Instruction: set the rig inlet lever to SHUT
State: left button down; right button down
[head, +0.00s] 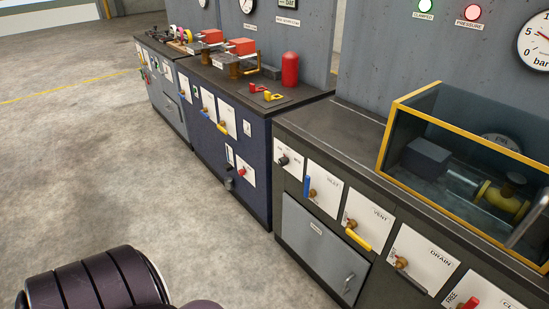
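The inlet panel (325,184) is a white plate on the front of the near bench, labelled INLET. Its lever has a blue handle (307,186) that stands roughly upright beside a brass pivot. The small position markings on the plate are too small to read. Neither of my grippers is in view. A dark ribbed part of my own body shows at the bottom left, well apart from the bench.
Right of the inlet are a yellow vent lever (358,239), a drain lever (401,263) and a red clamp handle (469,303). A black knob (283,160) is left of it. A yellow-framed glass guard (440,122) stands on top. Open floor (130,180) lies left.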

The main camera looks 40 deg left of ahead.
aim_at(308, 193)
jog(key=u, duration=1.2)
jog(key=i+j+z, duration=0.2)
jog(key=j, duration=0.55)
jog(key=i+j+z, duration=0.25)
jog(key=j, duration=0.55)
jog(key=i+j+z, duration=0.2)
jog(key=j, duration=0.6)
jog(key=j+z, duration=0.25)
jog(key=j, duration=0.5)
jog(key=k, duration=0.05)
